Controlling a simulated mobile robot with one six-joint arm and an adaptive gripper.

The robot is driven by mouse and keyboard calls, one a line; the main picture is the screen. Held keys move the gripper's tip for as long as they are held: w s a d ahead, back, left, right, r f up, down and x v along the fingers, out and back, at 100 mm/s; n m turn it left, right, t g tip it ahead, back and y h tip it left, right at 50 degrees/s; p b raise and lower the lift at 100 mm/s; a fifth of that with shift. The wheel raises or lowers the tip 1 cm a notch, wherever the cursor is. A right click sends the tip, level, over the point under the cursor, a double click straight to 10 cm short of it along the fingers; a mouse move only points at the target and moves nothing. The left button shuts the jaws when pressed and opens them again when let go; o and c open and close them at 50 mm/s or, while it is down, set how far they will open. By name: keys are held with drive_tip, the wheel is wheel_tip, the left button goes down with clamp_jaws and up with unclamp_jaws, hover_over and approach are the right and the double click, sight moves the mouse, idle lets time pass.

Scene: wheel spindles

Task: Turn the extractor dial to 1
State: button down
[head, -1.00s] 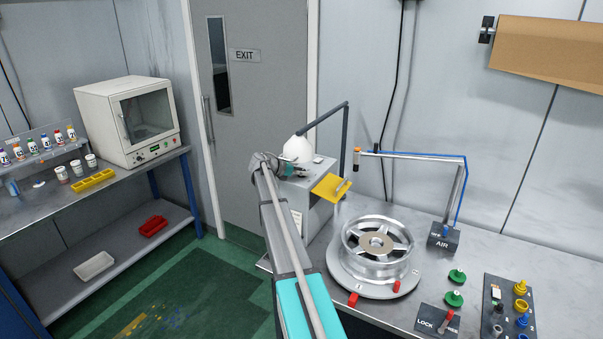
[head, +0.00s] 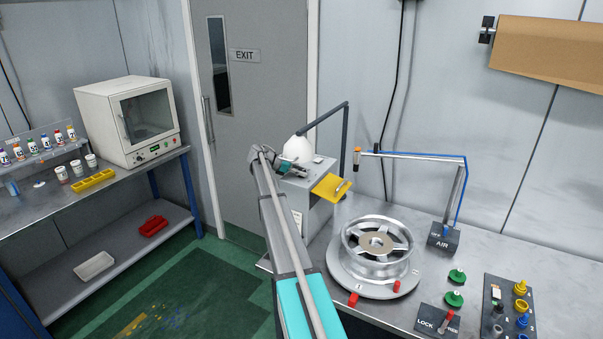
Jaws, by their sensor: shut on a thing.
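The extractor unit (head: 322,212) is a light grey box at the back left of the metal bench, with a white dome (head: 299,150) and a dark jointed arm behind it. My gripper (head: 293,168) is at the box's upper left, by the top edge below the dome. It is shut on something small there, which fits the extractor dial. The dial itself is hidden by my gripper and wrist, so its setting cannot be read.
A yellow flap (head: 331,187) sticks out at the box's right. A silver wheel (head: 377,246) sits on a round base to the right, with an air arm (head: 455,195) behind it. A lock switch panel (head: 437,320) is in front. Green floor lies to the left.

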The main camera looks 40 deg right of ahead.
drive_tip(key=shift+m+g+y, duration=1)
drive_tip(key=shift+m, duration=0.1)
drive_tip(key=shift+s, duration=0.15)
drive_tip(key=shift+c, duration=1.2)
unclamp_jaws()
